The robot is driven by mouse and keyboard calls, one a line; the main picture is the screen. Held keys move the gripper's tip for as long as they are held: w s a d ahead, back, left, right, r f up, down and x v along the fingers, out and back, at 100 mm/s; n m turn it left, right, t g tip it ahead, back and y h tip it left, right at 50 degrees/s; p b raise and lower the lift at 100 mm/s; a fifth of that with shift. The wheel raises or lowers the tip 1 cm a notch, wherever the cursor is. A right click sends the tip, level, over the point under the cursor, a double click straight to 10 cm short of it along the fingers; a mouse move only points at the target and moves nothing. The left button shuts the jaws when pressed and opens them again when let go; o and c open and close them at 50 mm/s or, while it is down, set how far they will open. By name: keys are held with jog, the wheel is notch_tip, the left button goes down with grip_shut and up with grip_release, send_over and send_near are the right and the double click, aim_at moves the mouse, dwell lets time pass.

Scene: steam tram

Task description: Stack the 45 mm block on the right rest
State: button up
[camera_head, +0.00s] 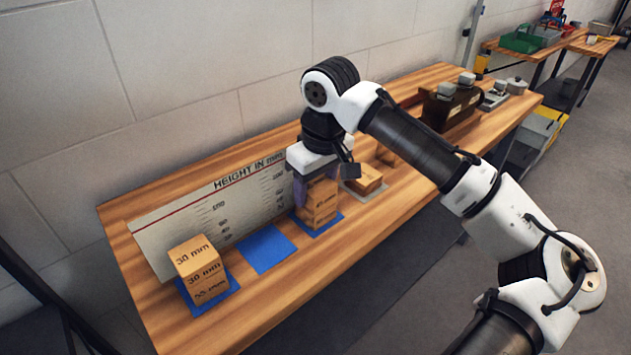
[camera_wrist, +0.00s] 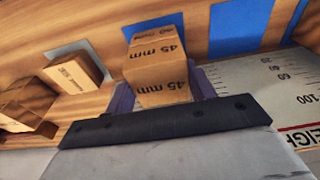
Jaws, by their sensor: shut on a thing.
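My gripper (camera_head: 316,184) is shut on the 45 mm block (camera_head: 322,189), a wooden cube with its size printed on its faces. In the wrist view, my gripper's fingers (camera_wrist: 163,86) stand on either side of the 45 mm block (camera_wrist: 158,62). Directly below it is another wooden block (camera_head: 319,212), its label too small to read surely. That lower block stands on the right blue rest (camera_head: 333,220), which also shows in the wrist view (camera_wrist: 133,32). The held block appears upright and lined up over the lower one; I cannot tell whether they touch.
A stack with a 30 mm block (camera_head: 194,257) on top stands on the left blue rest (camera_head: 224,292). The middle blue rest (camera_head: 266,249) is empty. A height scale board (camera_head: 205,225) stands behind. A low wooden block (camera_head: 364,179) lies right of my gripper.

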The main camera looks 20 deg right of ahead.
jog(key=o, duration=1.6)
jog(key=shift+c, duration=0.2)
jog(key=shift+r, duration=0.2)
jog(key=shift+r+p, duration=1.1)
jog(key=shift+p, duration=0.15)
jog(key=shift+r+p, duration=2.3)
jog(key=shift+r, duration=0.2)
